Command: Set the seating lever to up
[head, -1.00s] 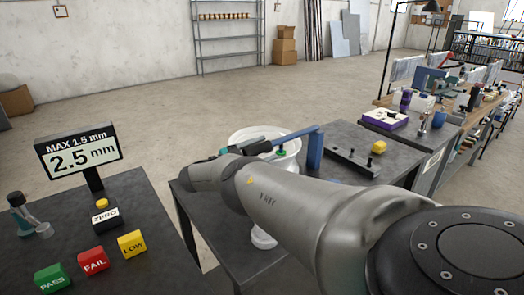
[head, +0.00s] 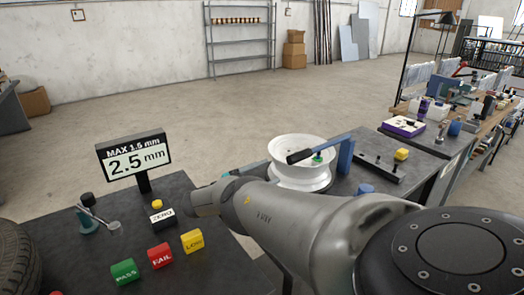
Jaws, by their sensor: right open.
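The seating lever (head: 328,145) is a blue arm on a blue post (head: 346,157), with a black handle (head: 300,156) at its left end. It reaches out over a white wheel rim (head: 297,181). The handle end looks a little lower than the post end, so the lever slopes slightly down to the left. My right gripper (head: 230,177) is mostly hidden behind my right wrist. It is left of the handle, apart from it, and open. My left gripper is not in view.
A display (head: 136,157) reading 2.5 mm stands on the left table among green, red and yellow blocks. A yellow block (head: 401,154) sits right of the lever. A tyre (head: 14,260) is at the lower left.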

